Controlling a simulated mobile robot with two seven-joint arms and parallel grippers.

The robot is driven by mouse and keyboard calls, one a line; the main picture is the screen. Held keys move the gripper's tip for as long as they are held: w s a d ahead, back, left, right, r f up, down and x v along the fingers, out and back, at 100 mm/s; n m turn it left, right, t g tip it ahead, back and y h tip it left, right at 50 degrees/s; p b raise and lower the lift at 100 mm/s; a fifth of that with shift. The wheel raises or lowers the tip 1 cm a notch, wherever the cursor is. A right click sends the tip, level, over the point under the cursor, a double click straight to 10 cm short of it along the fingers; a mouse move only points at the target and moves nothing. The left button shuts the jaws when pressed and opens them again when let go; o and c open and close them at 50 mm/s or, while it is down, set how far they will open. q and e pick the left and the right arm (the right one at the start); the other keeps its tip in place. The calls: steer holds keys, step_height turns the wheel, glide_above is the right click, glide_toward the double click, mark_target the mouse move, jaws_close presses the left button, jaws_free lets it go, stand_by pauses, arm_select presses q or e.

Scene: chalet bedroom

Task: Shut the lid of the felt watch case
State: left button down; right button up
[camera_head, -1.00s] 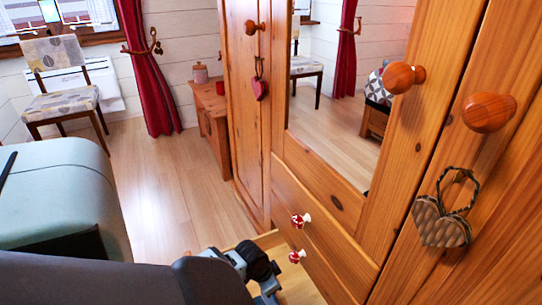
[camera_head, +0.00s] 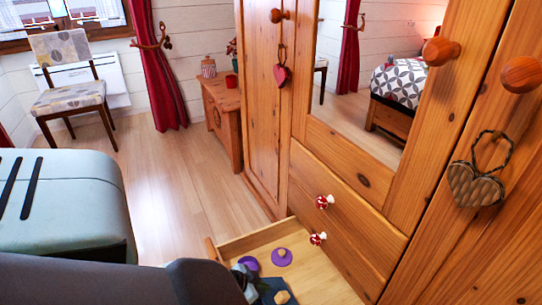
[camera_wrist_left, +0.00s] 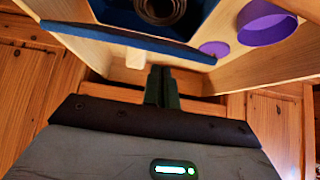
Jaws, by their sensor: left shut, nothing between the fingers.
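The blue felt watch case (camera_wrist_left: 110,14) lies in an open drawer, and a dark round coil shows inside it in the left wrist view. Its lid (camera_wrist_left: 125,41) stands open, seen nearly edge-on, with a pale wooden knob (camera_wrist_left: 135,60) on the side toward my gripper. In the head view only a small part of the blue case (camera_head: 268,287) shows at the bottom edge. My left gripper (camera_wrist_left: 161,70) is shut and empty, its fingertips close to the lid near the knob; I cannot tell whether they touch. My right gripper is out of view.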

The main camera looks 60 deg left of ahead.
arm_select(q)
steer(key=s+f+b, duration=0.1)
steer(key=s+f, duration=0.1)
steer(key=s+f+b, duration=0.1)
steer(key=f, duration=0.1)
steer(key=shift+s+a+f, duration=0.15)
steer(key=shift+s+f, duration=0.1)
steer(key=shift+s, duration=0.15)
steer(key=shift+s+f, duration=0.1)
steer(key=shift+f, duration=0.1)
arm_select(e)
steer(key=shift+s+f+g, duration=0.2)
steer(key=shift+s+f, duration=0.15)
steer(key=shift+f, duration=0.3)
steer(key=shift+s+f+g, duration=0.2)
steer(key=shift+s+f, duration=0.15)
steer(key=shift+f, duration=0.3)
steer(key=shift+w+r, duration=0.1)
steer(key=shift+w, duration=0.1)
